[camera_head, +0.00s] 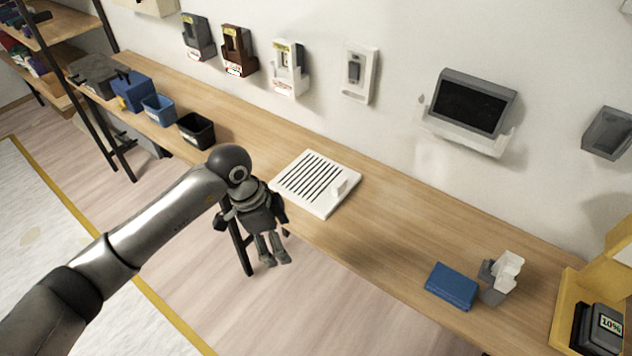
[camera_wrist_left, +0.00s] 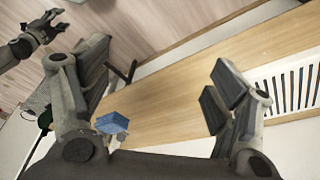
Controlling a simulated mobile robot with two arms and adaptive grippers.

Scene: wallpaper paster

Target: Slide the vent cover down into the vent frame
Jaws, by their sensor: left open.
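The white slatted vent cover (camera_head: 303,178), with a small raised grip, lies flat on the wooden table. Its slats also show at the right edge of the left wrist view (camera_wrist_left: 292,88). What looks like the vent frame (camera_head: 508,98), a grey surround with a dark opening and white lower ledge, is on the wall at the right. My left gripper (camera_head: 272,248) is open and empty, in front of the table edge, apart from the cover. The left wrist view shows its fingers spread (camera_wrist_left: 162,85). Another gripper, probably my right (camera_wrist_left: 38,35), shows at that view's upper left; its opening is unclear.
Several small holders (camera_head: 289,68) hang on the wall above the table. Bins (camera_head: 196,130) stand at the table's left. A blue block (camera_head: 452,286) and a grey-white holder (camera_head: 500,276) sit at the right. The tabletop (camera_head: 390,235) between is clear.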

